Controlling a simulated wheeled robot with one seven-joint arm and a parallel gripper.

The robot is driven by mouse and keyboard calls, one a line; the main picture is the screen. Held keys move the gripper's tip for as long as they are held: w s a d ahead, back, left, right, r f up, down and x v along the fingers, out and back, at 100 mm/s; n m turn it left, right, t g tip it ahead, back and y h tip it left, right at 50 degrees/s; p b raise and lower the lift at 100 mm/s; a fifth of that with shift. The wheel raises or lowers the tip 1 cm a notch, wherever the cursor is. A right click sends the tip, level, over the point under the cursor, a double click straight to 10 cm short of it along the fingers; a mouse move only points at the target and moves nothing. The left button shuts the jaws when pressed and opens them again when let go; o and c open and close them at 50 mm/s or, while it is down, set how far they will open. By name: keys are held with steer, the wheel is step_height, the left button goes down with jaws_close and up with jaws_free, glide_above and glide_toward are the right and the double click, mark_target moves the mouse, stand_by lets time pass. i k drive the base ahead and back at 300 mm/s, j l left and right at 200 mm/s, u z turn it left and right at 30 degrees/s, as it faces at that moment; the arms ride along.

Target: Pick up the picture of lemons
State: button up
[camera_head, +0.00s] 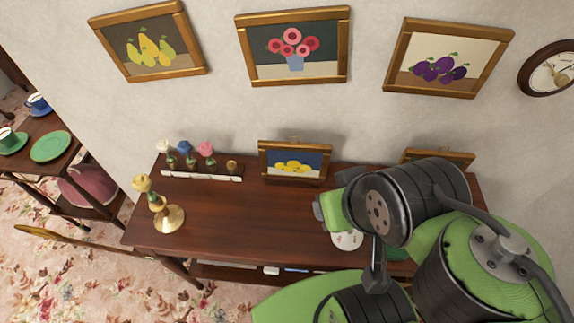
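The picture of lemons (294,163) is a small wooden-framed picture with yellow lemons on a dark blue ground. It stands propped up at the back of the dark wooden sideboard, near the wall. My green and black arm reaches over the right part of the sideboard. Its green end (330,212) is to the right of and nearer than the picture, with a gap between them. No fingertips can be made out, so I cannot tell whether my gripper is open or shut.
Another framed picture (440,157) stands partly behind my arm. A white round item (347,241) is partly hidden below it. The sideboard's middle is clear.

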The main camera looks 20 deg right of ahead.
mark_target(279, 159)
steer(key=k+l+u, duration=0.1)
steer(key=l+u, duration=0.2)
steer(key=u, duration=0.15)
steer(key=k+l+u, duration=0.15)
steer(key=u, duration=0.3)
steer(key=k+l+u, duration=0.2)
steer(key=l+u, duration=0.25)
steer(key=k+u, duration=0.2)
steer(key=u, duration=0.2)
